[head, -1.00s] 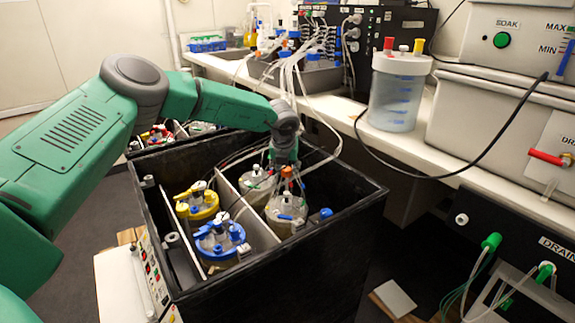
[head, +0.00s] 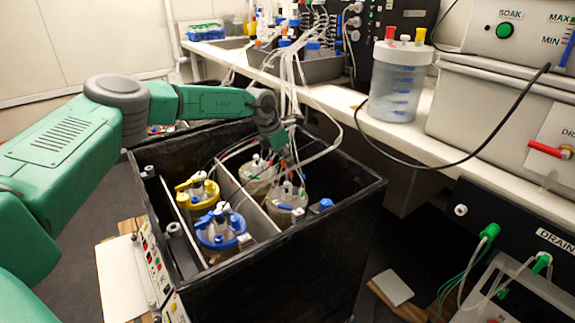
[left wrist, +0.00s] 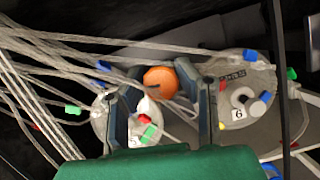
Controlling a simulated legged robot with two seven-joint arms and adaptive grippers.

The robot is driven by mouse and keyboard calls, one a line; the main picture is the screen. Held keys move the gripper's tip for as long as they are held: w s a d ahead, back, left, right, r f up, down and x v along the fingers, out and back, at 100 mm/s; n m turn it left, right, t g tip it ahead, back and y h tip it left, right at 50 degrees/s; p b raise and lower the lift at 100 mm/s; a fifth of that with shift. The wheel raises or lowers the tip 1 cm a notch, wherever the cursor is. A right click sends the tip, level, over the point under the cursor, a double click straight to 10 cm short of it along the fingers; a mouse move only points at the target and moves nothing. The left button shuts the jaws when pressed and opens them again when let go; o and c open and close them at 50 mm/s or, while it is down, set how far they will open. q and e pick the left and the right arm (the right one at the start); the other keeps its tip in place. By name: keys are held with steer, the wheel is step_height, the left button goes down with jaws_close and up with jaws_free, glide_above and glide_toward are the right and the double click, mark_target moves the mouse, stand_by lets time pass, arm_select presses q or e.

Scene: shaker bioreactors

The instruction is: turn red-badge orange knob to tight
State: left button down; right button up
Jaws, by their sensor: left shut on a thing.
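My left gripper (head: 283,149) reaches into the black shaker box (head: 300,262), over the rear of its right compartment. The left wrist view shows the gripper's two fingers (left wrist: 163,100) on either side of a round orange knob (left wrist: 160,81), shut on it. The fingers hide parts of the knob's sides. In the head view the knob is hidden by the gripper. A red cap (left wrist: 145,118) shows just below the knob, but I cannot make out a red badge. My right gripper is not in view.
Yellow-lidded (head: 197,193) and blue-lidded (head: 220,229) vessels stand in the left compartment. Clear-lidded vessels (head: 288,199) stand in the right one, beyond a divider (head: 248,208). Several thin tubes (left wrist: 30,80) cross close to the gripper. A white bench (head: 350,118) runs behind.

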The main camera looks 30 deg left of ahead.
arm_select(q)
steer(key=shift+s+a+f+m+g+h+b, duration=0.1)
steer(key=shift+m+g+h+b, duration=0.25)
steer(key=shift+m+b, duration=0.6)
steer(key=shift+f+m+g+h+b, duration=0.1)
steer(key=shift+m+g+h+b, duration=0.35)
steer(key=shift+m, duration=0.8)
steer(key=shift+r, duration=0.1)
steer(key=c, duration=1.2)
jaws_free()
steer(key=shift+a, duration=0.1)
steer(key=shift+r, duration=0.3)
steer(key=v, duration=1.1)
